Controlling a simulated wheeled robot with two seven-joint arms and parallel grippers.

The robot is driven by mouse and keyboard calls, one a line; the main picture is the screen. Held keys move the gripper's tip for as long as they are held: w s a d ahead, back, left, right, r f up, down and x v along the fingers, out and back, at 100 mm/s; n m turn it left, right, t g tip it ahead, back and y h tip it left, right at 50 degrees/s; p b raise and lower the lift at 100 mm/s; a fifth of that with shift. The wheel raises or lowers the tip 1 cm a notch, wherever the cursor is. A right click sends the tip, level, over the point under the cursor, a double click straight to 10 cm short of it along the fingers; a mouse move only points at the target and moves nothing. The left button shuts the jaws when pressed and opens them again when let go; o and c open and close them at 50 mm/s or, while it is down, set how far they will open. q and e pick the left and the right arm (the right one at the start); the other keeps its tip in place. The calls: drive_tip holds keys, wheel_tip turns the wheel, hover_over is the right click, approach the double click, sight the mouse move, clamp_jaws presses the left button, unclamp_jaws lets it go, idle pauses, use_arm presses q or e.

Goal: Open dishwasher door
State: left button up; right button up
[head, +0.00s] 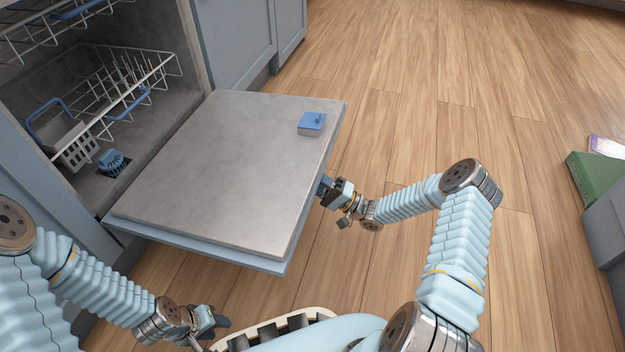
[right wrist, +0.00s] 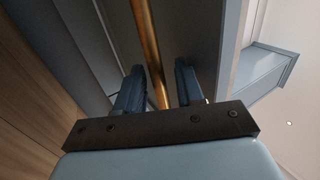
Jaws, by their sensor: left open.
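The dishwasher door (head: 215,165) is folded down and lies about level, its grey inner face up, with a blue-capped dispenser (head: 312,122) near its far right corner. My right gripper (head: 328,188) is at the door's outer edge. In the right wrist view, the brass handle bar (right wrist: 147,45) runs between the two fingers of my right gripper (right wrist: 158,85); they stand apart with a narrow gap beside the bar. The handle is hidden in the head view. My left gripper (head: 214,321) is open and empty, low in the picture, apart from the door.
Wire racks (head: 120,85) and a cutlery basket (head: 75,150) are inside the dishwasher cavity. Blue-grey cabinets (head: 235,40) stand beyond it. The wooden floor (head: 410,90) is clear to the right, up to a green box (head: 597,182) and a grey unit at the edge.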

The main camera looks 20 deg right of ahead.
drive_tip(key=v, duration=1.3)
drive_tip(key=shift+s+d, duration=0.2)
drive_tip(key=shift+d, duration=0.1)
drive_tip(key=shift+f, duration=0.15)
